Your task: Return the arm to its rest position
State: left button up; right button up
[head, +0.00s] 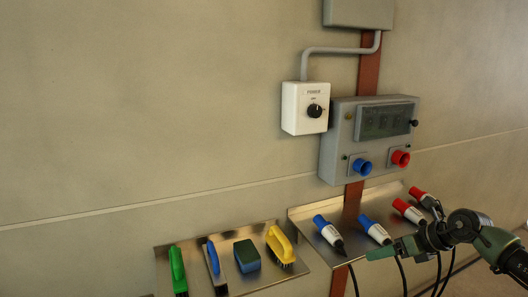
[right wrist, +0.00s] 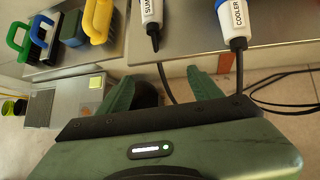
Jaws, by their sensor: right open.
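My right arm comes in from the lower right of the head view. My right gripper (head: 382,252) points left, in front of the right metal shelf and its plugs. In the right wrist view the two green fingers of the gripper (right wrist: 162,90) stand apart with nothing between them. The blue-and-white plug marked COOLER (right wrist: 234,22) and another white plug (right wrist: 150,14) lie beyond the fingertips, and I see no contact. My left gripper is not in view.
The right shelf (head: 302,222) holds blue plugs (head: 328,231) and red plugs (head: 408,210) with hanging cables. The left shelf (head: 163,265) holds several brushes and a sponge (head: 247,257). A grey socket box (head: 340,112) and white power switch (head: 292,108) are on the wall. Floor below shows a grey case (right wrist: 62,108).

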jog(key=s+a+r+m+t+y, duration=0.25)
jog(key=a+m+t, duration=0.35)
jog(key=a, duration=0.5)
jog(key=s+a+r+m+t+y, duration=0.25)
jog(key=a+m, duration=0.45)
jog(key=a, duration=0.5)
jog(key=s+d+f+m+g+h, duration=0.1)
jog(key=s+d+f+m+h, duration=0.45)
jog(key=m, duration=0.45)
jog(key=s+d+f+m+h, duration=0.45)
jog(key=f+m+h, duration=0.2)
jog(key=m, duration=0.35)
jog(key=s+d+f+m+g+y, duration=0.1)
jog(key=s+f+m+g, duration=0.35)
jog(key=s, duration=0.75)
jog(key=s+f+m+g, duration=0.2)
jog(key=s+f+g, duration=0.5)
jog(key=s, duration=0.6)
notch_tip(320, 180, down, 27)
jog(key=s, duration=0.1)
jog(key=s+d+f+g, duration=0.1)
jog(key=s+d+f, duration=0.2)
jog(key=s+f, duration=1.3)
jog(key=shift+s+f+n+g, duration=0.15)
jog(key=shift+s+n+g, duration=0.15)
jog(key=shift+s+n, duration=0.25)
